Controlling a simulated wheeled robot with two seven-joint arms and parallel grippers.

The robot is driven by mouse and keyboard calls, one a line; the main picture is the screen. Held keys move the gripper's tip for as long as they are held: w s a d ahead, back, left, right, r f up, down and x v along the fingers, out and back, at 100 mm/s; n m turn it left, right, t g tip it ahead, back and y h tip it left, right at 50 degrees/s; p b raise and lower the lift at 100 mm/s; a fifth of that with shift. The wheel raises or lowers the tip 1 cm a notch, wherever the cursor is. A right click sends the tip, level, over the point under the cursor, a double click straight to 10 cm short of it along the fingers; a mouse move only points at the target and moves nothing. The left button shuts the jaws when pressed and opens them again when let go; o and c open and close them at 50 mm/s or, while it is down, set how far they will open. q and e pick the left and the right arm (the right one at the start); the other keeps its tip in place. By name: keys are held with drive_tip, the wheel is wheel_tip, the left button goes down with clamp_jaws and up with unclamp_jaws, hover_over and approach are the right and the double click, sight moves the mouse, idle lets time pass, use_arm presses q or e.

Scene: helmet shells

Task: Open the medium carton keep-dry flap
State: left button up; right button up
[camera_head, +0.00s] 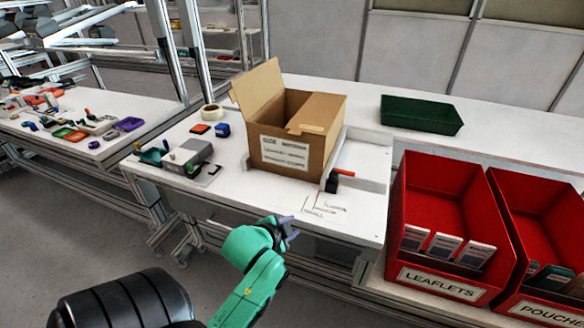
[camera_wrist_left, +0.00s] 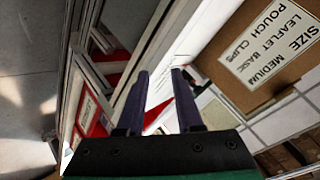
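The brown medium carton (camera_head: 288,128) stands upright on the white bench in the head view. One flap (camera_head: 257,88) on its left stands raised, and another flap (camera_head: 318,112) on its right lies over part of the top. The left half of the top is open. Its label (camera_wrist_left: 272,45), reading "SIZE MEDIUM", shows in the left wrist view. My left gripper (camera_head: 291,228) is in front of the bench's front edge, apart from the carton. Its two fingers (camera_wrist_left: 162,98) are spread with nothing between them. My right gripper is not visible.
A green tray (camera_head: 420,115) lies behind right of the carton. A black and orange tool (camera_head: 334,181) lies beside it. A grey device (camera_head: 187,156), tape roll (camera_head: 210,112) and blue item (camera_head: 223,130) lie left. Red bins (camera_head: 440,220) stand front right.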

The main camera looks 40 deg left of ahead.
use_arm(q)
drive_tip(key=w+a+r+m+t+y, duration=0.2)
drive_tip(key=a+r+m+t+y, duration=0.4)
drive_tip(key=r, duration=0.9)
drive_tip(key=w+a+h+p, duration=0.1)
drive_tip(key=w+a, duration=0.2)
drive_tip(key=w, duration=0.4)
drive_tip(key=w+a+h+p, duration=0.1)
drive_tip(key=w+a, duration=0.3)
drive_tip(key=w, duration=0.2)
drive_tip(key=shift+w+m+t, duration=0.3)
drive_tip(key=shift+w+m, duration=0.05)
drive_tip(key=shift+m, duration=0.05)
drive_tip(key=shift+s+d+f, duration=0.1)
clamp_jaws()
